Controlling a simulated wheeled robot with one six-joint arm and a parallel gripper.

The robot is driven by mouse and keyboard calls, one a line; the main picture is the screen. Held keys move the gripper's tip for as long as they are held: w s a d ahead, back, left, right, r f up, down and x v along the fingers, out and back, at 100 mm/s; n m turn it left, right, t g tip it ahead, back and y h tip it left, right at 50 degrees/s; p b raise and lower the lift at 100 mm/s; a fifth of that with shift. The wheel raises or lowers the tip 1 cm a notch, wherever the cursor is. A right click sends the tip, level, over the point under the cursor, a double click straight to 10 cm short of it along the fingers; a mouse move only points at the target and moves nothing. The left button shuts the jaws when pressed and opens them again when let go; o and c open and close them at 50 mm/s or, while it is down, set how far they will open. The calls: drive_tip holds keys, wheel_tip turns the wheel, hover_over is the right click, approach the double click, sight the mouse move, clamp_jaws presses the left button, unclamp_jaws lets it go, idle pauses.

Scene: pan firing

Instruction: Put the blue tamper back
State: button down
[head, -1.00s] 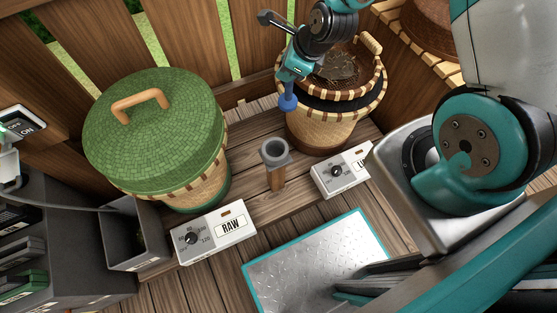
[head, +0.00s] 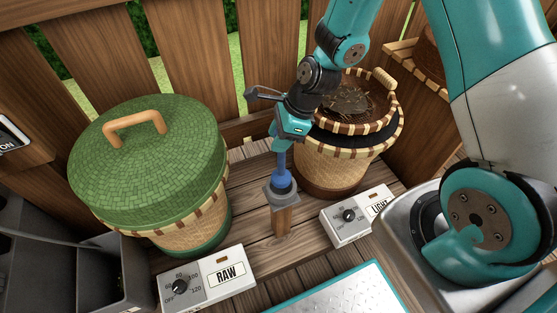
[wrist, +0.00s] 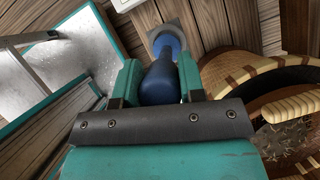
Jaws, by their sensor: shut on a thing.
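The blue tamper (head: 281,178) is upright, and its lower end is in the grey cup-shaped holder (head: 282,195) on a wooden post. I cannot tell whether it is fully seated. My gripper (head: 281,147) is shut on the tamper's upper part, directly above the holder. In the wrist view the tamper (wrist: 160,78) lies between the two teal fingers of my gripper (wrist: 159,82), with the grey square rim of the holder (wrist: 182,37) around its far end.
A basket with a green lid (head: 150,155) stands left of the holder. An open basket with dark leaves (head: 345,165) stands close on the right. The RAW dial box (head: 207,280) and LIGHT dial box (head: 358,215) stand in front. A metal-topped plate (head: 345,295) lies nearer.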

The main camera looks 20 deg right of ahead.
drive_tip(key=b, duration=0.1)
hover_over(279, 173)
drive_tip(key=f, duration=0.7)
drive_tip(key=shift+w+d, duration=0.15)
drive_tip(key=shift+w, duration=0.2)
drive_tip(key=shift+r, duration=0.15)
drive_tip(key=c, duration=0.7)
unclamp_jaws()
